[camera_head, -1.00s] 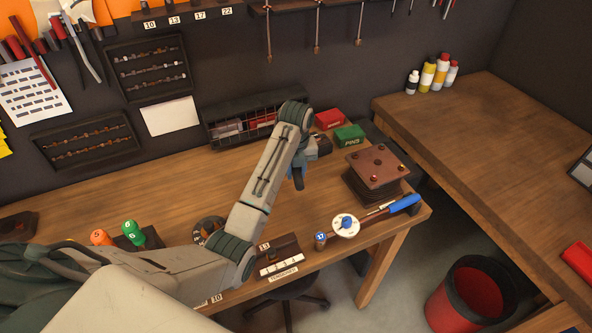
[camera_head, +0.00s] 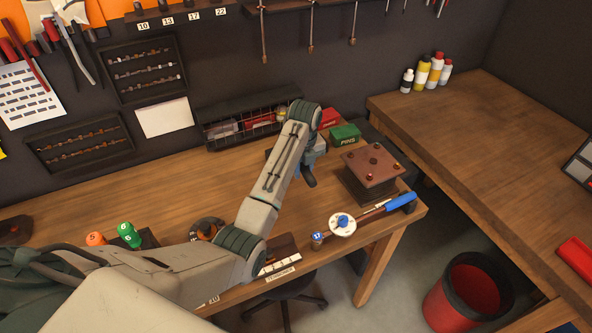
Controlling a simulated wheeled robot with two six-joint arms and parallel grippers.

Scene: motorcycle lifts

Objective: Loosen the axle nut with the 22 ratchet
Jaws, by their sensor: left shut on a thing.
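My left arm reaches in from the lower left over the bench. My left gripper (camera_head: 309,178) points down beyond the wrist, above the bench, left of a brown stacked block. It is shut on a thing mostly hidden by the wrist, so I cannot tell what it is. On the wall rack, the 22 label (camera_head: 221,11) sits at the right end of a row of number labels; the places above are cut off. No axle nut shows. My right gripper is not in view.
The brown block (camera_head: 371,164), a green box (camera_head: 344,134) and a red bin (camera_head: 466,297) are to the right. The right-hand bench (camera_head: 480,130) is mostly clear.

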